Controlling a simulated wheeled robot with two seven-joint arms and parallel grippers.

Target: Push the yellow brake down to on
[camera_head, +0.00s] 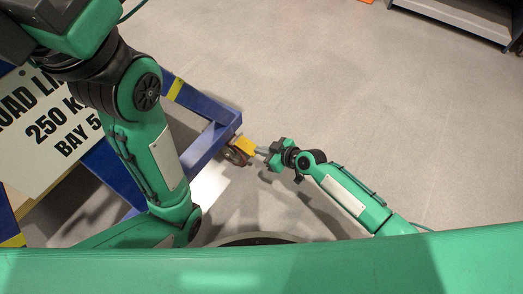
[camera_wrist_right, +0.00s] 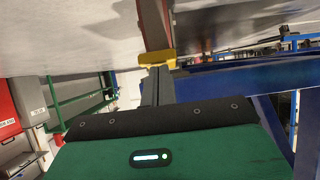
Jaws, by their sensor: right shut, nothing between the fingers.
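The yellow brake (camera_head: 244,145) is a small tab on the caster (camera_head: 235,156) at the corner of the blue frame. My right gripper (camera_head: 261,151) is shut and empty, with its fingertips right at the brake's right side. In the right wrist view, the fingers (camera_wrist_right: 157,84) point at the yellow brake (camera_wrist_right: 157,57) and overlap its edge; I cannot tell whether they touch. A reddish-brown part (camera_wrist_right: 154,24) is beyond the brake. The brake's exact tilt is too small to tell. My left arm crosses the left of the head view; its fingers are out of sight.
The blue frame (camera_head: 209,145) with yellow bands lies left of the brake. A white load-limit sign (camera_head: 38,128) is partly behind my left arm. Grey floor (camera_head: 330,75) is open above and right of my right gripper. A dark shelf (camera_head: 455,14) stands at the top right.

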